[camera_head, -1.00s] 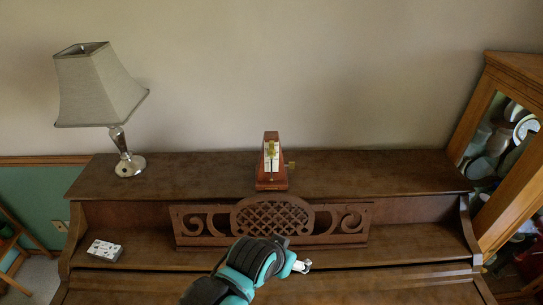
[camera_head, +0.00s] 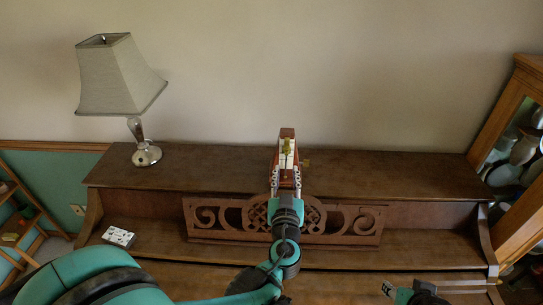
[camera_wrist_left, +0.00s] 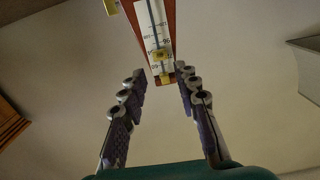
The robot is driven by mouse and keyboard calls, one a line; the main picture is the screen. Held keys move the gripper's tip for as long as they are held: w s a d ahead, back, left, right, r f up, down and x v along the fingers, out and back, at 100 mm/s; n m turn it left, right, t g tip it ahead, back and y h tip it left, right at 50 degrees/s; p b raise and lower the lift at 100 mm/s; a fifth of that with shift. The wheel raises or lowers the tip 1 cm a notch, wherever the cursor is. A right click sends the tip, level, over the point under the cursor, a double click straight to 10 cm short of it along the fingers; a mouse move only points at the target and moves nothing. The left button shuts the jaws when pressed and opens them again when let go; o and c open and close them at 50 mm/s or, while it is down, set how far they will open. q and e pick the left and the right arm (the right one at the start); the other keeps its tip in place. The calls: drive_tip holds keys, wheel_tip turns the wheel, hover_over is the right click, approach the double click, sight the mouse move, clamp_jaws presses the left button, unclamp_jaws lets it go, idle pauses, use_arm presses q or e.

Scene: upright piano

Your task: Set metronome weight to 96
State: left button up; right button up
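The metronome (camera_head: 287,134) stands upright on the piano top, a small red-brown wooden case with a white scale. A yellow weight (camera_head: 288,148) shows high on its front; in the left wrist view a yellow weight (camera_wrist_left: 162,55) sits on the grey rod in front of the scale (camera_wrist_left: 146,17). My right gripper (camera_head: 389,289) shows only partly at the bottom edge.
A lamp (camera_head: 121,80) stands on the left of the piano top (camera_head: 390,173). The carved music stand (camera_head: 345,220) is below the metronome. A small white patterned box (camera_head: 119,236) lies on the left shelf. A glass cabinet (camera_head: 510,150) is at the right.

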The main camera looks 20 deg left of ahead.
sight(286, 155)
use_arm(q)
drive_tip(key=b+x, duration=0.1)
drive_tip(key=x, duration=0.6)
drive_tip(key=shift+w+a, duration=0.1)
drive_tip(key=shift+w, duration=0.3)
clamp_jaws()
